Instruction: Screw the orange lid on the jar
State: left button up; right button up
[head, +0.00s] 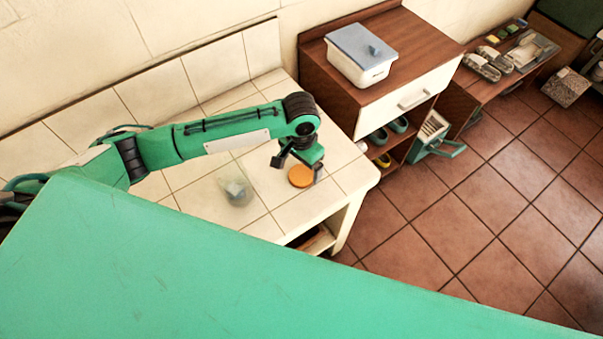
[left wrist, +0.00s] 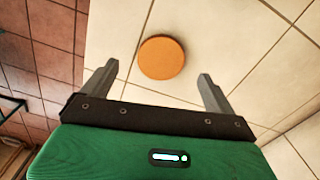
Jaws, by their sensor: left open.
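The orange lid (head: 300,176) lies flat on the tiled counter (head: 286,200), close to its right end. In the left wrist view the lid (left wrist: 161,57) shows as a full disc, just beyond the fingertips and between their lines. The clear jar (head: 236,188) stands on the counter to the left of the lid, with something grey showing in or through it; its mouth is hard to make out. My left gripper (head: 297,168) is open and empty, right at the lid in the head view. The wrist view also shows the open left gripper (left wrist: 158,80). My right gripper is not in view.
A brown cabinet (head: 372,92) with a white lidded box (head: 361,60) stands right of the counter. A low shelf (head: 490,70) with several items is farther right. Bare tiles surround the lid and jar; the counter's front edge is near.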

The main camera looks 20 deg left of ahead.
aim_at(300, 176)
pick_arm(q)
jog(key=shift+f, duration=0.15)
notch_tip(300, 176, down, 4)
jog(key=shift+a+r+p, duration=0.15)
jog(key=shift+r+p, duration=0.05)
jog(key=shift+p, duration=0.8)
jog(key=shift+f, duration=0.65)
jog(key=shift+c, duration=0.4)
jog(key=c, duration=1)
